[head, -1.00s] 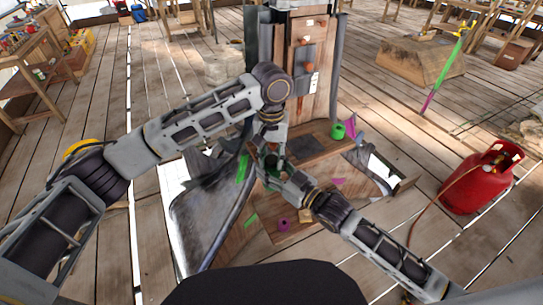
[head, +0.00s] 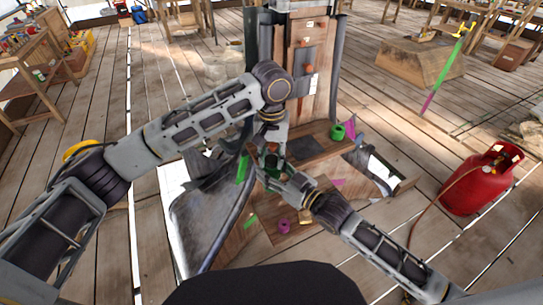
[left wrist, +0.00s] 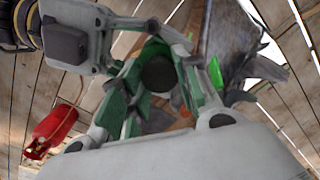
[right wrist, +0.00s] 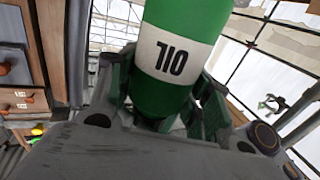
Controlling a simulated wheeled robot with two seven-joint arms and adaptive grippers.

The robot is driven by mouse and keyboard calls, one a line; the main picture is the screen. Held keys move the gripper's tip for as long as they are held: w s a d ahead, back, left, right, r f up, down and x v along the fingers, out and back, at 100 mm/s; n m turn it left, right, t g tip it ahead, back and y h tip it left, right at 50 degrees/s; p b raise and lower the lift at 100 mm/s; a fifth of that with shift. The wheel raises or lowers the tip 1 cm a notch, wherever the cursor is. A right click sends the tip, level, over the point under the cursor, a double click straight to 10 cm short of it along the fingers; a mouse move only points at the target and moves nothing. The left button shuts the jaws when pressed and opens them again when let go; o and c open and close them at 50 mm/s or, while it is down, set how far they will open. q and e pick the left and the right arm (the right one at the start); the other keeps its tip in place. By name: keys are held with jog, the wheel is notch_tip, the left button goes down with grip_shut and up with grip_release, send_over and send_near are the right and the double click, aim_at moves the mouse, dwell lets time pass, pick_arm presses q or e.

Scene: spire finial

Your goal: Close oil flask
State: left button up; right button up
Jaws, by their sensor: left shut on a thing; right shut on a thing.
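The oil flask (right wrist: 175,62) is a green cylinder with a white band lettered OIL, upside down in the right wrist view. My right gripper (right wrist: 165,112) is shut around it; the flask also shows small and dark green in the head view (head: 273,166). My left gripper (head: 271,142) comes down from above, right over the flask. In the left wrist view a dark round cap-like top (left wrist: 158,74) sits between the left gripper's fingers (left wrist: 156,88), which are shut on it. Whether the cap is seated on the flask is hidden.
A wooden cabinet (head: 308,65) stands behind the grippers. On the low wooden platform are a green ring-shaped piece (head: 338,132) and a purple piece (head: 283,226). Open plank floor lies around.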

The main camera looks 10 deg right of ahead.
pick_arm(q)
jog(key=shift+a+f, duration=0.1)
jog(key=shift+f, duration=0.95)
dwell(1.8)
jog(key=shift+r, duration=0.95)
dwell(1.2)
jog(key=shift+f, duration=0.9)
dwell(1.3)
jog(key=o, duration=0.4)
jog(key=shift+c, duration=0.2)
